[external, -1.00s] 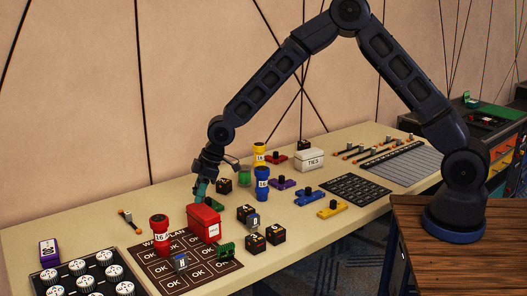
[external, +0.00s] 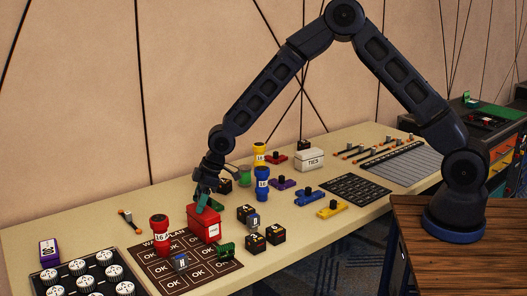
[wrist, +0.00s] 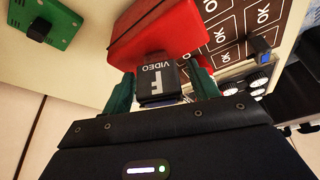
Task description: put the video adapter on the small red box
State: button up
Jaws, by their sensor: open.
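The video adapter (wrist: 157,80) is a small black block with a white F and the word VIDEO, with a blue end, in the wrist view. It lies between my two green fingers, with a gap on each side, and overlaps the edge of the small red box (wrist: 170,32). I cannot tell how firmly it rests there. In the external view the red box (external: 204,226) has a white label, and the adapter cannot be made out at its top. My gripper (external: 204,201) is open right at the box's top; its spread fingers (wrist: 160,74) show in the wrist view.
The box stands on the dark plan mat (external: 168,268) with OK squares. A red cylinder marked 16 (external: 160,237) is close on its left. Black cubes (external: 255,242) and a blue cylinder (external: 262,184) stand to the right. A tray of white knobs (external: 85,283) is at front left.

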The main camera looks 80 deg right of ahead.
jog(key=s+r+h, duration=0.1)
jog(key=s+r, duration=0.7)
jog(key=r, duration=0.4)
jog(key=s+r+h, duration=0.1)
jog(key=s+r, duration=0.7)
jog(key=r, duration=0.3)
jog(key=s+a+r+m+h, duration=0.1)
jog(key=s+r, duration=0.3)
jog(key=s, duration=0.3)
jog(key=s+a+r+m, duration=0.1)
jog(key=s+r, duration=0.4)
jog(key=s, duration=0.2)
jog(key=s+r+m+y, duration=0.1)
jog(key=s+r+m, duration=0.1)
jog(key=s, duration=2.3)
jog(key=shift+a+r+m+t, duration=0.25)
jog(key=shift+a+m+t, duration=0.05)
